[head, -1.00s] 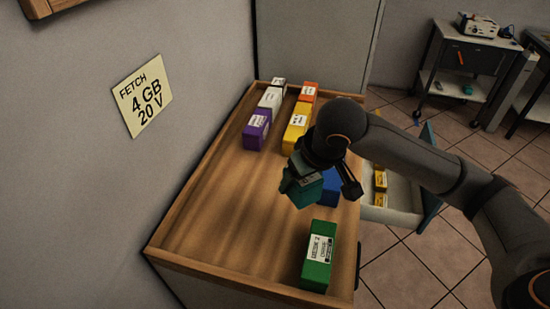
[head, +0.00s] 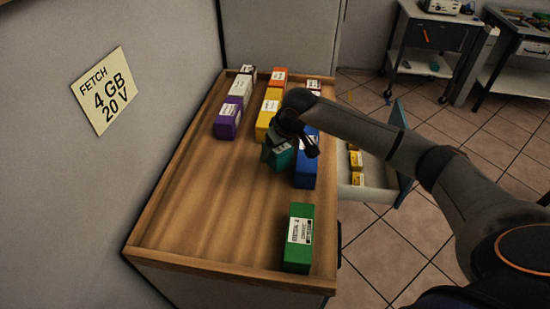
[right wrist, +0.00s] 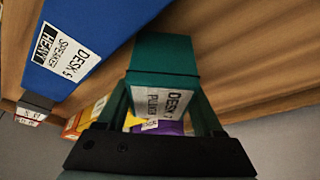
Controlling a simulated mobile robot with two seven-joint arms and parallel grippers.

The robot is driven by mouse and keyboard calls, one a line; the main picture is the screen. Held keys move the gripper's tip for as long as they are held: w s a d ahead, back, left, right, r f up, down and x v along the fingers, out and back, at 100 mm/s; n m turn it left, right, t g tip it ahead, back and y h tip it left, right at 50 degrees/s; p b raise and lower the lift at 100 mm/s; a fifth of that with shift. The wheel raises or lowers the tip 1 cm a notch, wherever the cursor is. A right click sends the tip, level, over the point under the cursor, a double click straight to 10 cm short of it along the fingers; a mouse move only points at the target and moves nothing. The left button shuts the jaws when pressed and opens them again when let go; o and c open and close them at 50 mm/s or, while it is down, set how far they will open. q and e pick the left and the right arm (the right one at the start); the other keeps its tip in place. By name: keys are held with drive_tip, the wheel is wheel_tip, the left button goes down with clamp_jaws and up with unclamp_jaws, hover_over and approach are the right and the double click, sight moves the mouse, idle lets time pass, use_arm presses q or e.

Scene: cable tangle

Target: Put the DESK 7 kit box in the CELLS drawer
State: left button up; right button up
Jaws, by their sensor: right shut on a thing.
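My right gripper (head: 293,147) is shut on a teal box (head: 279,157) over the cabinet top, left of a tall blue box. The teal box also shows between the fingers in the right wrist view (right wrist: 165,55), with a white label that reads "DESK" and a number I cannot read surely. I cannot tell whether its bottom touches the wood. An open drawer (head: 378,196) with a blue front sticks out at the cabinet's right side and holds yellow boxes (head: 356,161). Its name label is not visible. My left gripper is not in view.
The blue box (head: 306,172) stands close beside the held box; its label includes "HEAVY". A green box (head: 298,238) stands at the near right. Purple (head: 227,122), yellow (head: 265,122), white and orange boxes stand farther back. The cabinet's left and near-middle top (head: 195,205) is clear.

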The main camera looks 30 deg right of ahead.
drive_tip(key=shift+f, duration=1.35)
drive_tip(key=shift+s+f, duration=0.1)
drive_tip(key=shift+f, duration=0.1)
drive_tip(key=o, duration=1.4)
drive_tip(key=shift+o, duration=0.2)
